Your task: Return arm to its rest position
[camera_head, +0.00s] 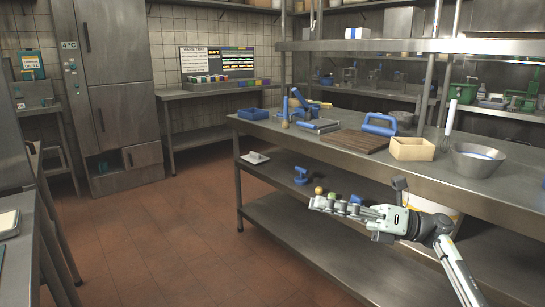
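My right arm comes in from the lower right. Its gripper (322,205) points left, in front of the steel worktable (262,131) and below its top edge. The fingers are seen nearly side-on, so I cannot tell whether they are apart or shut. A small orange-brown round thing (319,190) and a green one (333,196) show just above the fingers. I cannot tell whether they touch the gripper or stand behind it. My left gripper is not in view.
On the worktable are a wooden board (352,141), a blue-handled tool (380,125), a wooden box (412,149), and a metal bowl (476,160). A blue item (301,175) is on the shelf below. The tiled floor (170,225) at left is clear.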

